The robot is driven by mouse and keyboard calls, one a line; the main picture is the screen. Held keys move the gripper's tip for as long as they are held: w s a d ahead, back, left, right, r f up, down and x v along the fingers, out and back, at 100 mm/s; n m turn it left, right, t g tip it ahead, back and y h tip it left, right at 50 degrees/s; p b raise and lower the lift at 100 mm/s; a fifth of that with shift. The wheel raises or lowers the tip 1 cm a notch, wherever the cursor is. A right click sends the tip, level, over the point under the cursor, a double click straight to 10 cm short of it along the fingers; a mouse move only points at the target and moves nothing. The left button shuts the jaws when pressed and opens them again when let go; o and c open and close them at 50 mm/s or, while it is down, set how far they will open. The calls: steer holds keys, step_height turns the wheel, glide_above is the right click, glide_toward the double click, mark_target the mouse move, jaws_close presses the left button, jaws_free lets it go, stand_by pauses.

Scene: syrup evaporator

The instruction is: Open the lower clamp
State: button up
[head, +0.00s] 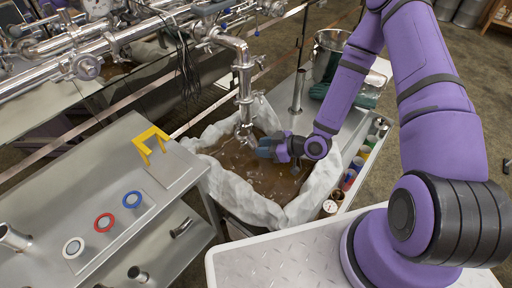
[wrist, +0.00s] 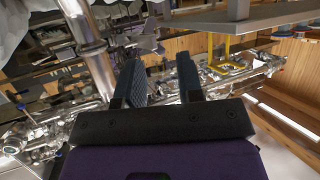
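A shiny vertical metal pipe (head: 243,88) drops from the overhead piping toward a lined tub of brown liquid. The lower clamp (head: 244,130) sits near its bottom end, just above the liquid; its fine detail is too small to tell. Another clamp fitting (head: 242,66) is higher on the pipe. My gripper (head: 266,149) is just right of and slightly below the lower clamp in the head view. In the wrist view the two dark fingers of my gripper (wrist: 158,75) stand apart with nothing between them. The pipe (wrist: 90,50) shows left of the fingers, and the view looks upside down.
The tub's white liner (head: 318,185) surrounds the liquid below my gripper. A steel bench (head: 150,190) at left carries a yellow handle (head: 150,142) and several coloured rings. Small bottles and cups line the right side of the tub. Horizontal pipes (head: 100,50) run at upper left.

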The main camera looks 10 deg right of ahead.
steer(key=v, duration=0.7)
steer(key=shift+d, duration=0.2)
steer(key=shift+s, duration=0.1)
steer(key=w+d+r+h, duration=0.6)
steer(key=d+r+h, duration=0.2)
steer(key=r, duration=0.3)
steer(key=s+d+r+m+h, duration=0.1)
steer(key=d+r+m+h, duration=0.1)
steer(key=r, duration=0.5)
steer(key=s+d+r+m+h, duration=0.2)
steer(key=r, duration=0.5)
steer(key=s+a+r+m+g, duration=0.1)
steer(key=s+a+r+m, duration=0.3)
steer(key=s+r, duration=1.4)
steer(key=s+m, duration=0.3)
steer(key=s, duration=0.1)
steer(key=shift+m+g, duration=0.4)
